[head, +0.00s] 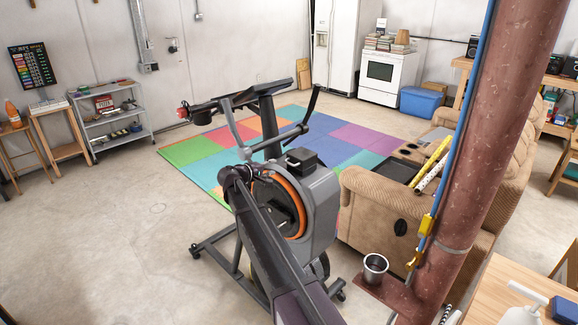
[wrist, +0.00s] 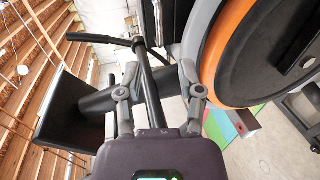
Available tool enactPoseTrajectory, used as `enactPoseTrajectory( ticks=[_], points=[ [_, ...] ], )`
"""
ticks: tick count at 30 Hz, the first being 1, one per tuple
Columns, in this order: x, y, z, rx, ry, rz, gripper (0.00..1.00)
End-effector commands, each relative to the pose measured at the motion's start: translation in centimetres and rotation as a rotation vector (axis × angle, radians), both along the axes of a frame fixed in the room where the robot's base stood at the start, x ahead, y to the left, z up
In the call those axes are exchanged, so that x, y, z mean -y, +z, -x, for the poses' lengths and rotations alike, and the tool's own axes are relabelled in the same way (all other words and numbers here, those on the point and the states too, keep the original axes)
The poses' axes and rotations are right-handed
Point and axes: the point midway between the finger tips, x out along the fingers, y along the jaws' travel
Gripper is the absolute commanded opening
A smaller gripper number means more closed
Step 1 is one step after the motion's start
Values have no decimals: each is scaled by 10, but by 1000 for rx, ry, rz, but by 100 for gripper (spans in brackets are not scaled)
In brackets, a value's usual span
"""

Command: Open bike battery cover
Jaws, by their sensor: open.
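The grey and black exercise bike (head: 322,205) stands in the middle of the head view, with an orange-ringed wheel housing on its side. A small black box (head: 301,160) sits on top of the housing; I cannot tell whether it is the battery cover. In the wrist view the bike's orange ring (wrist: 213,60) and dark disc fill the upper right. My gripper (wrist: 157,82) is open, its two fingers apart. A dark bike bar (wrist: 147,78) shows between the fingers; contact cannot be told. In the head view my arm reaches to the bike's left side, and my fingers are not clear.
A brown recliner (head: 400,205) stands close to the bike's right. A rusty column (head: 485,130) with a metal cup (head: 375,268) on its ledge is at the right front. Colored floor mats (head: 290,140) lie behind the bike. The floor at left is clear.

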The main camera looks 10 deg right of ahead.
Motion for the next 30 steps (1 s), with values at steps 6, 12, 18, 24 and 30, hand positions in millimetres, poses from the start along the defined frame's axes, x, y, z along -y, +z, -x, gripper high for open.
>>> enactPoseTrajectory(
  ticks=[6,12,18,24,30],
  points=[
    [28,-9,-21,0,-2,0,48],
    [52,-16,-38,0,-2,0,48],
    [69,-20,-50,0,-1,0,48],
    [76,-21,-54,0,-1,0,48],
    [77,-21,-55,0,-1,0,48]
  ],
)
